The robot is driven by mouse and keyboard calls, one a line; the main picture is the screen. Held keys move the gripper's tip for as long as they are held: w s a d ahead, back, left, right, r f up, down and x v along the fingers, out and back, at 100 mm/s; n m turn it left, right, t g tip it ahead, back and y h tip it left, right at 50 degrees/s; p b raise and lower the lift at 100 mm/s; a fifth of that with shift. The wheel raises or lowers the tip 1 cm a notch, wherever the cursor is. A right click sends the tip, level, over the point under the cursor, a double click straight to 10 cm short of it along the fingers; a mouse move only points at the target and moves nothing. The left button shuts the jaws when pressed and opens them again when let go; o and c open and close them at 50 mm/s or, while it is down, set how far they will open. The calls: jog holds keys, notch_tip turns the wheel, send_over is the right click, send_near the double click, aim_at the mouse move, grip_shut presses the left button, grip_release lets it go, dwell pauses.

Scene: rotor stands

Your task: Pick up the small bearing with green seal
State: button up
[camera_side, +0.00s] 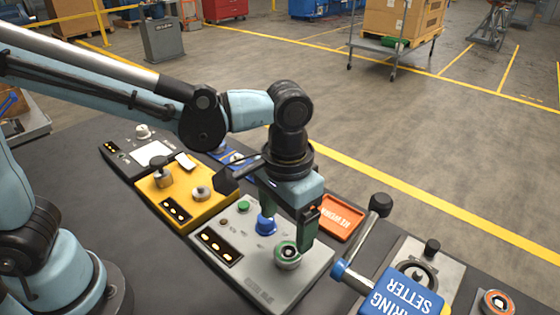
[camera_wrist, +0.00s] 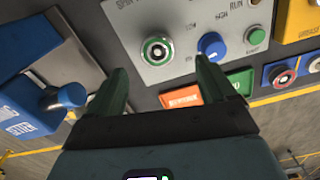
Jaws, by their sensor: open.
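The small bearing with green seal (camera_side: 288,254) sits on the grey spin panel (camera_side: 262,286), near the panel's right end. It also shows in the wrist view (camera_wrist: 156,50) as a green ring with a dark centre. My gripper (camera_side: 286,230) is open above the panel, with one green finger beside the bearing in the side view and the other near the blue knob. In the wrist view my gripper (camera_wrist: 163,68) has its fingers spread, and the bearing lies beyond the gap between them. Nothing is held.
A blue knob (camera_side: 266,223) and green button (camera_side: 243,207) stand on the same panel. A blue ring setter (camera_side: 405,292) with a raised lever is on the right. An orange rework tray (camera_side: 340,217) lies behind. A yellow unit (camera_side: 182,197) is on the left.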

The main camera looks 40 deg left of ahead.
aim_at(288, 252)
jog(key=shift+w+d+f, duration=0.1)
jog(key=shift+d+f, duration=0.05)
jog(key=shift+f, duration=1.45)
jog(key=shift+d+f, duration=0.1)
jog(key=shift+f, duration=1.45)
jog(key=c, duration=1.3)
jog(key=shift+r, duration=0.15)
